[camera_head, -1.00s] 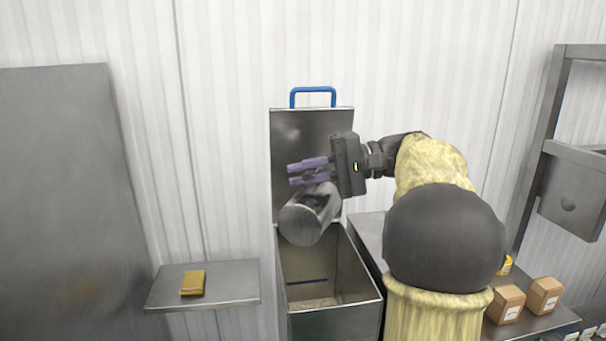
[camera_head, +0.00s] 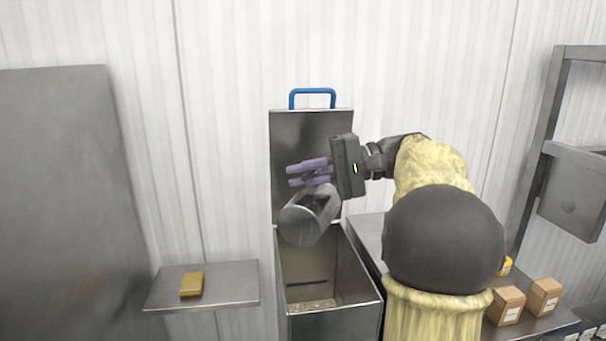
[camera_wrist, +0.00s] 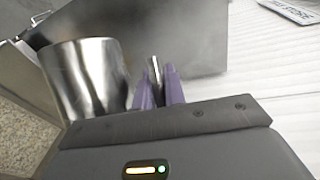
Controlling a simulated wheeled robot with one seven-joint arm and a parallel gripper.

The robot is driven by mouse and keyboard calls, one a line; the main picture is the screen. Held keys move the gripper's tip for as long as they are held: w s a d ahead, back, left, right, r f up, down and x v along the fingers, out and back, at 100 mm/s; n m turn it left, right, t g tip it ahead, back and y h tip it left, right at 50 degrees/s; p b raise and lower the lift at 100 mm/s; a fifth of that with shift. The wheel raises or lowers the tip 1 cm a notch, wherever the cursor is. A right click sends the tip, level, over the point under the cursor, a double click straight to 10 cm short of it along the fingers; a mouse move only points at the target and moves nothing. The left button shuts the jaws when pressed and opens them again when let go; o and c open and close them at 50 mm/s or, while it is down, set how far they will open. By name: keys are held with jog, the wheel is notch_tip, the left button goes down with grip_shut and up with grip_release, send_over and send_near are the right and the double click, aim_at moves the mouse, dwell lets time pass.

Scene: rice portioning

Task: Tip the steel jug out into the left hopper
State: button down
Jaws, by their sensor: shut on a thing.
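The steel jug (camera_head: 309,217) is a shiny cylinder, tilted over the open hopper (camera_head: 360,277) with its far end pointing down and left. My gripper (camera_head: 309,171) has purple fingers and is shut on the jug, above its body. In the wrist view the jug (camera_wrist: 88,78) lies left of the fingers (camera_wrist: 158,88), which close on a thin steel part that looks like its handle. The hopper is a steel bin with its lid (camera_head: 300,128) raised at the back. Some pale grain (camera_head: 312,303) lies on the hopper's bottom. The jug's inside is hidden.
A small steel shelf (camera_head: 230,284) to the left bears a yellow folded cloth or pad (camera_head: 191,284). A steel counter (camera_head: 372,238) stands right of the hopper, with brown boxes (camera_head: 506,305) farther right. The lid has a blue handle (camera_head: 312,91).

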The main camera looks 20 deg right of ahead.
dwell(0.3)
jog(key=r+n+h, duration=0.1)
jog(key=n+t+h, duration=0.1)
jog(key=n, duration=0.1)
jog(key=shift+s+r+n, duration=0.1)
jog(key=shift+r+n, duration=0.2)
jog(key=shift+r, duration=0.1)
jog(key=r+n+h, duration=0.1)
jog(key=n, duration=0.1)
jog(key=shift+r+n+t+h+b, duration=0.1)
jog(key=shift+n+t+h+b, duration=0.25)
jog(key=shift+n+t+h, duration=0.05)
jog(key=r+n+t+h+b, duration=0.1)
jog(key=n, duration=0.1)
jog(key=shift+r+n+t+h+b, duration=0.1)
jog(key=shift+n+t+h+b, duration=0.2)
jog(key=shift+r+n+t+h+b, duration=0.4)
jog(key=shift+n+t+h+b, duration=0.3)
jog(key=shift+n, duration=0.3)
jog(key=shift+r+n+t+h+b, duration=0.3)
jog(key=shift+r+n+t+b, duration=0.1)
jog(key=shift+r+n+b, duration=0.25)
jog(key=shift+f, duration=0.1)
jog(key=shift+d, duration=0.1)
